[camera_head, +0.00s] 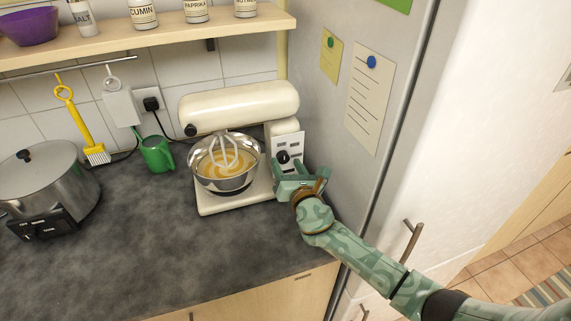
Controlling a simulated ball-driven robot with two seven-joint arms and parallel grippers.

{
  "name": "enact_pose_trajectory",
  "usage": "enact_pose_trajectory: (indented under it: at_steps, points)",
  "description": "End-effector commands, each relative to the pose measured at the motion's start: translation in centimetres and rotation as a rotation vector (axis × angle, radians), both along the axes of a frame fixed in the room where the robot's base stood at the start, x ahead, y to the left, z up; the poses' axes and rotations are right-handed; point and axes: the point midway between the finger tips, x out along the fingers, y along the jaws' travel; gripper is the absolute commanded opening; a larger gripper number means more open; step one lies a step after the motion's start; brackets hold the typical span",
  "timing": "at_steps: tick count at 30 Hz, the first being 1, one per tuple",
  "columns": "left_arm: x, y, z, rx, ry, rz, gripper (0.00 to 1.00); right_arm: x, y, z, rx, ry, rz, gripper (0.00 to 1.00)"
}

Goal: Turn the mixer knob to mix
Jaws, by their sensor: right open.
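The cream stand mixer (240,108) stands on the dark counter in front of the tiled wall. Its steel bowl (222,180) holds an orange-yellow batter with the pale beater down in it. The black mixer knob (283,157) is on the white control panel (288,144) at the mixer's right side. My right gripper (285,175) is open, with its fingers just below and close to the knob. Whether a finger touches the knob I cannot tell. My left gripper is not in view.
A fridge side (330,120) with pinned notes rises close to the right of the mixer. A green mug (157,154) and a steel pot (45,185) stand to the left. A shelf (150,37) with jars hangs above. The front counter (140,245) is clear.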

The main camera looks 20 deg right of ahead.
Motion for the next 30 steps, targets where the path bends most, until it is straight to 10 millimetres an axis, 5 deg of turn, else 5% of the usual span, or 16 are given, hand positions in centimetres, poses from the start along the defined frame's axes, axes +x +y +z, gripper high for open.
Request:
enact_pose_trajectory:
  at_steps: [14, 19, 30]
  points:
    - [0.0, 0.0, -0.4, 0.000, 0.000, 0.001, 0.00, 1.8, 0.1, 0.0, 0.000, 0.000, 0.000, 0.51]
    - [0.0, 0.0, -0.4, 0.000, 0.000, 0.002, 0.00, 1.8, 0.1, 0.0, 0.000, 0.000, 0.000, 0.06]
    - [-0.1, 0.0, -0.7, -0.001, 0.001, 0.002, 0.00, 1.8, 0.1, -0.1, 0.045, 0.002, 0.000, 0.07]
